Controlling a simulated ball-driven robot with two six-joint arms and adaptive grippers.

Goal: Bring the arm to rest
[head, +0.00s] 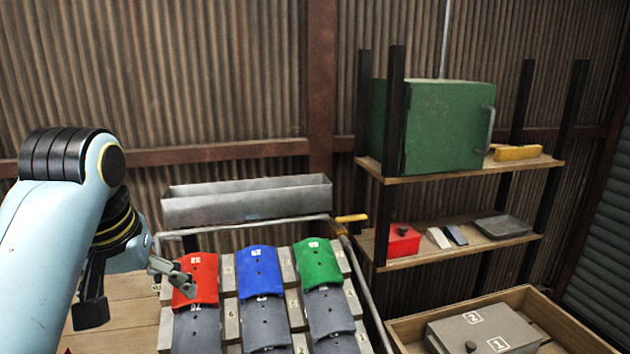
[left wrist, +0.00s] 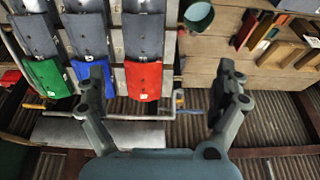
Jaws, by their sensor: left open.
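My left gripper (head: 138,292) is at the lower left of the head view, at the end of my pale blue arm. In the left wrist view its two fingers (left wrist: 162,75) stand wide apart with nothing between them. It is beside and above the left end of a rack with red (head: 200,278), blue (head: 261,271) and green (head: 317,262) curved plates. One finger overlaps the red plate in the head view; I cannot tell whether they touch. My right gripper is in neither view.
A grey metal trough (head: 247,200) stands behind the rack. To the right are shelves with a green cabinet (head: 446,127) and a red box (head: 403,241), and a wooden crate (head: 400,325) below. A teal cup (left wrist: 199,17) stands on the wooden surface (left wrist: 215,50).

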